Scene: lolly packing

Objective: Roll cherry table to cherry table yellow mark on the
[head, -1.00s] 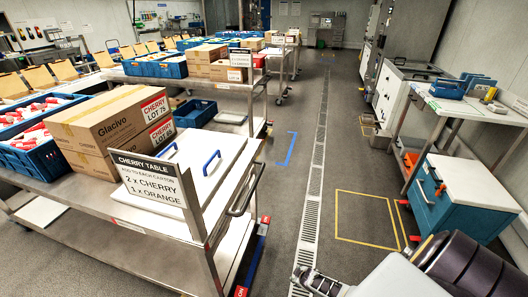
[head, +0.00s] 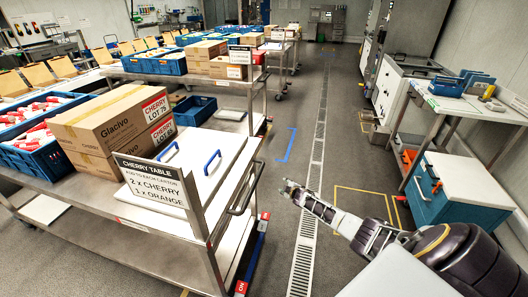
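The cherry table (head: 120,227) is a steel wheeled trolley at the left, with a sign (head: 150,182) reading "CHERRY TABLE, 2 x CHERRY, 1 x ORANGE". Its push handle (head: 246,190) is at its right end. A yellow outline (head: 352,187) is marked on the floor right of the drain, partly hidden behind my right arm. My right gripper (head: 288,187) reaches over the aisle, right of the handle and apart from it; its fingers are too small to tell open or shut. My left gripper is out of view.
Cartons (head: 115,118) and blue crates (head: 40,157) of lollies load the table. A drain grate (head: 305,250) runs along the aisle. A blue floor mark (head: 287,146) lies ahead. A teal cabinet (head: 433,190) and side bench (head: 470,108) stand at the right. The aisle floor between is free.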

